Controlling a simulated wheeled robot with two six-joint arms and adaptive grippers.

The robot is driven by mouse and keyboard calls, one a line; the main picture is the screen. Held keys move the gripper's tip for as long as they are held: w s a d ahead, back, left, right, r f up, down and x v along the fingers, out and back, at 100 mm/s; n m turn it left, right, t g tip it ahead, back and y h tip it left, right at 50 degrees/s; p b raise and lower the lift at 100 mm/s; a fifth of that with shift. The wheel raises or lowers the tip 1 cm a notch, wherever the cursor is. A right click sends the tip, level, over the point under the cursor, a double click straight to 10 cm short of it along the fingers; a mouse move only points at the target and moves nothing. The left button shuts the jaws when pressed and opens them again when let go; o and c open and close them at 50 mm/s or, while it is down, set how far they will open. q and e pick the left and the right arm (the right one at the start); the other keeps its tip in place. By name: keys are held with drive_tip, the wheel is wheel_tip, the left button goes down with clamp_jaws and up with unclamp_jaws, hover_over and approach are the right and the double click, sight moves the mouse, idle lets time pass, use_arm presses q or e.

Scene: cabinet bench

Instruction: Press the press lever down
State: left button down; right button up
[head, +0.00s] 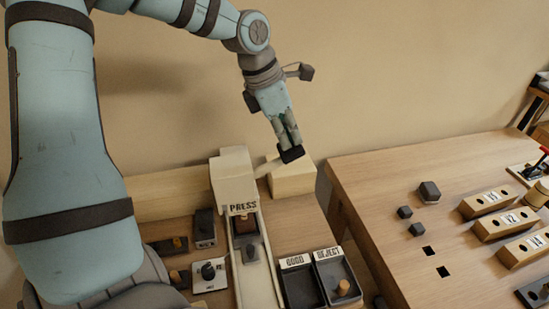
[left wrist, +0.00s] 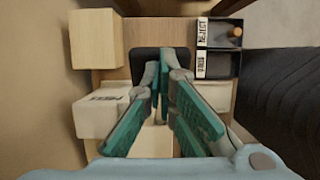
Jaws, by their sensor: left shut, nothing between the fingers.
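The press (head: 222,178) is a pale upright housing labelled PRESS, left of my left gripper (head: 290,146) in the head view. In the left wrist view the press (left wrist: 102,115) is at the left. A pale bar, seemingly the press lever (head: 264,169), reaches right from the housing. A black pad, apparently at the lever's end, shows at my left fingertips (left wrist: 160,66); the pad (left wrist: 143,60) lies beyond them in the wrist view. The fingers are shut, pointing down, with nothing between them. Whether they touch the pad is unclear. My right gripper is not in view.
GOOD and REJECT bins (head: 318,280) lie in front, with a peg in REJECT. A control box with a black knob (head: 209,272) is left of the press. A second table (head: 390,200) stands right, across a gap.

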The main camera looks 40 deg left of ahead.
sight(292, 145)
use_arm(q)
drive_tip(key=shift+f, duration=0.4)
drive_tip(key=shift+f+b, duration=0.2)
drive_tip(key=shift+b, duration=0.15)
drive_tip(key=shift+b+x, duration=0.5)
drive_tip(key=shift+x, duration=0.35)
drive_tip(key=shift+d+r, duration=0.1)
drive_tip(key=shift+x, duration=1.15)
